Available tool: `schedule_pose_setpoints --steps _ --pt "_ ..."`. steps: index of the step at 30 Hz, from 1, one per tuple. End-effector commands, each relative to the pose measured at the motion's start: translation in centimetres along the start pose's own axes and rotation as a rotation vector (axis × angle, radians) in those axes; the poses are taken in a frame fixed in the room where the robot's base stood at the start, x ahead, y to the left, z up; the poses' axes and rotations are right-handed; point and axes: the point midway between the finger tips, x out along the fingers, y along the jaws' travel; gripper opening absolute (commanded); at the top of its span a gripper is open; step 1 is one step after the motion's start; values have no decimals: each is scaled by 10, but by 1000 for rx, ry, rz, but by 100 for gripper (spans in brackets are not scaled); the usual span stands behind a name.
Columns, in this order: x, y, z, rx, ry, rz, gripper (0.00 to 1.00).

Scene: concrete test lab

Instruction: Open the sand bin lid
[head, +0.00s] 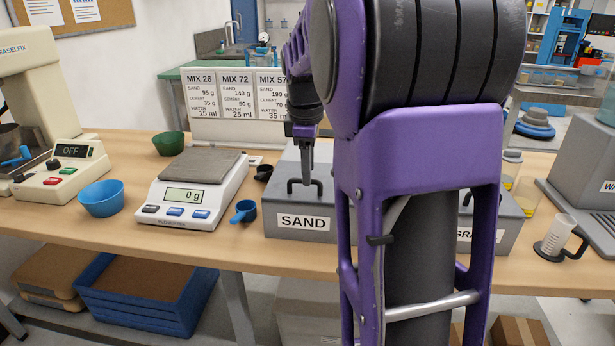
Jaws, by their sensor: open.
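The sand bin (300,222) is a grey box with a white SAND label on its front, standing on the wooden table. Its lid (285,178) lies flat and closed on top, with a dark arched handle (304,185). My gripper (306,178) points down right at the handle, its fingers open. From this view I cannot tell whether the fingers straddle the handle or touch it. My purple and black arm hides the right part of the bin.
A scale (190,190) reading 0 g and a blue scoop (243,211) stand left of the bin. A second grey bin (510,215) is right, partly behind my arm. A mix sign (237,100) stands behind. A blue bowl (102,198) sits farther left.

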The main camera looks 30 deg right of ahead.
Motion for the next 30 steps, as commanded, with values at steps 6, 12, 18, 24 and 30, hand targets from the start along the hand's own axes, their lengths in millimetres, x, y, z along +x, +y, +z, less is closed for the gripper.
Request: schedule_pose_setpoints --steps 6,12,18,24,30 --pt "16 0 0 0 0 0 46" --pt "16 0 0 0 0 0 46" --pt "16 0 0 0 0 0 23" --pt "16 0 0 0 0 0 0" --pt "16 0 0 0 0 0 0"
